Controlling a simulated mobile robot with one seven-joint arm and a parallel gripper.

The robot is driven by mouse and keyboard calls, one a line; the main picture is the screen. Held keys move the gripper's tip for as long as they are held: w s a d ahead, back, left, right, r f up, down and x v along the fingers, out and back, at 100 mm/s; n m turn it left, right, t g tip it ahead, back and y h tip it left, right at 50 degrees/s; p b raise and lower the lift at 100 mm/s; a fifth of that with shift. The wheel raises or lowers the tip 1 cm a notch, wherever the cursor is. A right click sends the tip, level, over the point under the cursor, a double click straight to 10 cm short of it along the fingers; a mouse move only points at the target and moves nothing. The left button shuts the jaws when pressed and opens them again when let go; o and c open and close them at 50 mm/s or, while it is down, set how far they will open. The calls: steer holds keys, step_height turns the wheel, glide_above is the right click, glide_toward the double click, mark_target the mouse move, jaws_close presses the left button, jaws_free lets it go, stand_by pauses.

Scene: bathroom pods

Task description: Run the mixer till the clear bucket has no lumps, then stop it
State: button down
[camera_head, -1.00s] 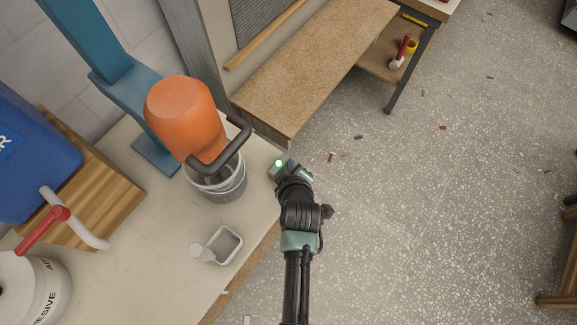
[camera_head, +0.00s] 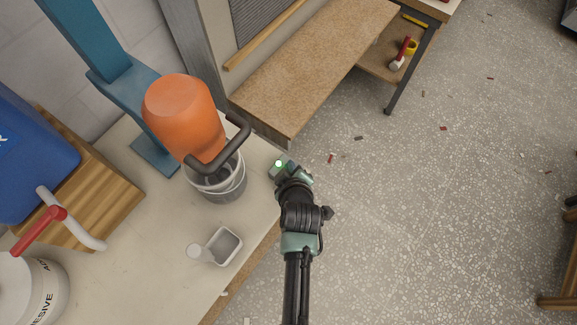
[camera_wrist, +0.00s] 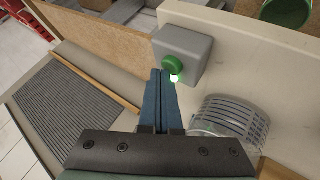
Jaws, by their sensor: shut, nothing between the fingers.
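The orange mixer (camera_head: 186,110) with its dark bent handle sits over the clear bucket (camera_head: 226,190) on the bench. The bucket's see-through ribbed wall also shows in the wrist view (camera_wrist: 238,122). Its contents look grey in the head view; the mixer hides much, and I cannot tell whether there are lumps. A grey switch box (camera_wrist: 188,50) at the bench edge carries a round green button (camera_wrist: 176,62), with a bright green glow at its lower rim. My gripper (camera_wrist: 160,74) is shut and empty, its blue fingertips close beside the button; I cannot tell whether they touch it.
A small grey tray (camera_head: 224,246) lies on the bench in front of the bucket. A blue container (camera_head: 35,160) on a wooden block and a white adhesive bucket (camera_head: 35,290) stand at left. A brown board-topped bench (camera_head: 310,70) lies beyond.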

steer(key=shift+f, duration=0.25)
steer(key=shift+r, duration=0.1)
stand_by(0.3)
steer(key=shift+r+p, duration=0.7)
steer(key=shift+r, duration=0.1)
step_height(320, 180, up, 5)
steer(key=p, duration=0.4)
steer(key=shift+r+p, duration=0.1)
steer(key=shift+p, duration=0.2)
stand_by(0.6)
